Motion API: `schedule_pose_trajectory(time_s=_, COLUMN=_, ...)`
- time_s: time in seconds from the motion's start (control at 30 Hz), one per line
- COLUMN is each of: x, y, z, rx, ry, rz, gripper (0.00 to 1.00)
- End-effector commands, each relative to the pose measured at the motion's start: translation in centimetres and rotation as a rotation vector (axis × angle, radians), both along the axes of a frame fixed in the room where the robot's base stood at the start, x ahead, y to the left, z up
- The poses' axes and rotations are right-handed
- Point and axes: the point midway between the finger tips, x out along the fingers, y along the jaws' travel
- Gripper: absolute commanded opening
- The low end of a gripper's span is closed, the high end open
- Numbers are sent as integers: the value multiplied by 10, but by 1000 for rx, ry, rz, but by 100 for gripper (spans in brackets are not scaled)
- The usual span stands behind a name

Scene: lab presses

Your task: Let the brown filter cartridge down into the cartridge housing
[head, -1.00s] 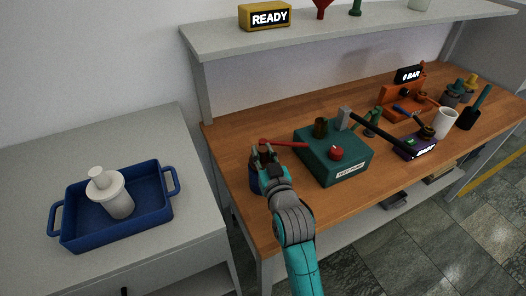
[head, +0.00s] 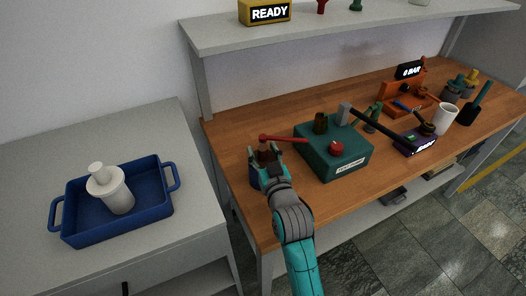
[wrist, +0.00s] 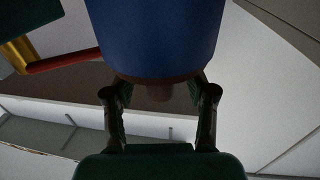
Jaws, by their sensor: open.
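The blue cartridge housing (head: 254,177) stands at the left front of the wooden bench, partly hidden by my gripper. It fills the upper middle of the wrist view (wrist: 155,35), which looks upside down. The brown filter cartridge (head: 266,156) sits in the housing's mouth; in the wrist view its brown rim and knob (wrist: 159,93) show at the housing's edge. How deep it sits inside is hidden. My gripper (head: 264,152) is open, with its fingers (wrist: 160,90) on either side of the knob and visible gaps between.
A green test pump (head: 335,157) with a red lever (head: 284,139) stands just right of the housing; the lever reaches close behind my gripper. A blue tray (head: 150,205) with a white filter part (head: 117,195) is on the left counter. An orange stand (head: 405,100) is farther right.

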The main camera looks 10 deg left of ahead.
Motion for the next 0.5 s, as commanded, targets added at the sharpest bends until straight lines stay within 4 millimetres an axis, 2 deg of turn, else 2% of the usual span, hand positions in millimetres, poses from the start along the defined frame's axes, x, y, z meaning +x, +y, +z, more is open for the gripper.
schedule_pose_trajectory(time_s=0.23, x=-17, y=-8, z=-1, rx=0, ry=0, rz=0, gripper=56)
schedule_pose_trajectory(time_s=0.5, x=-63, y=-30, z=-1, rx=-1, ry=2, rz=-1, gripper=56)
